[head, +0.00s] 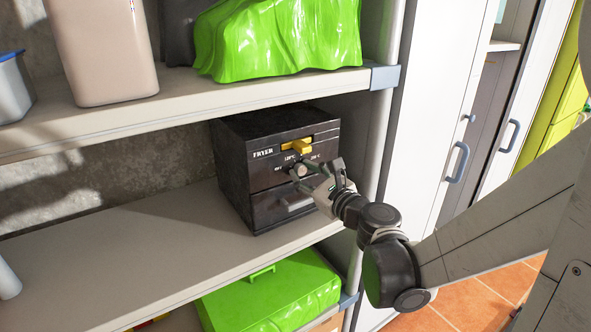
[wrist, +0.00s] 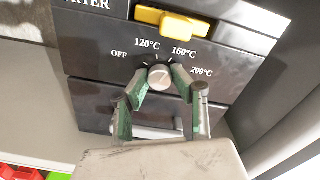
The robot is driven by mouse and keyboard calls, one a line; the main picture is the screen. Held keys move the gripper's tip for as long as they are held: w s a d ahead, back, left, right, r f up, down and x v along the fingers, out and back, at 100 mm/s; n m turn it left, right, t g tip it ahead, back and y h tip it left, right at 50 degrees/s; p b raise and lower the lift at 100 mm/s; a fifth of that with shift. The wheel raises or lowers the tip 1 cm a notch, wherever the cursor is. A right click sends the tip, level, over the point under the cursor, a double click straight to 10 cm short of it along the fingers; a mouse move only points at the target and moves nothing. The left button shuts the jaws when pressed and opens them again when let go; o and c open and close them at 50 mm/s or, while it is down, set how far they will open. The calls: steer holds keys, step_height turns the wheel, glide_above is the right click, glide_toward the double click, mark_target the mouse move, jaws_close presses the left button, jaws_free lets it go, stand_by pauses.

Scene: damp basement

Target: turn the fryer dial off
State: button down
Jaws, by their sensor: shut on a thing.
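The black fryer (head: 232,165) stands on the middle shelf, its front marked FRYER. Its round dial (wrist: 160,77) has a grey face and sits below printed marks OFF, 120°C, 160°C and 200°C. The dial's exact pointing is too small to tell. My gripper (head: 302,170) reaches in from the right, in front of the fryer. In the wrist view my gripper (wrist: 160,80) has its green-padded fingers shut on the dial, one on each side. The fingers hide the dial's sides.
A yellow handle (head: 297,146) sticks out above the dial; it also shows in the wrist view (wrist: 172,22). The shelf upright (head: 384,150) stands close right of the fryer. A green case (head: 275,290) lies below.

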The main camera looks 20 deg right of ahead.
steer(key=shift+n, duration=0.3)
steer(key=n+b, duration=0.1)
steer(key=n, duration=0.2)
steer(key=shift+n, duration=0.3)
steer(key=n+b, duration=0.1)
steer(key=n, duration=0.3)
steer(key=shift+n, duration=0.3)
steer(key=n+b, duration=0.1)
steer(key=n, duration=0.3)
steer(key=shift+n, duration=0.3)
steer(key=shift+n+b, duration=0.45)
steer(key=shift+n, duration=1.75)
steer(key=c, duration=1.5)
jaws_free()
steer(key=shift+o, duration=0.2)
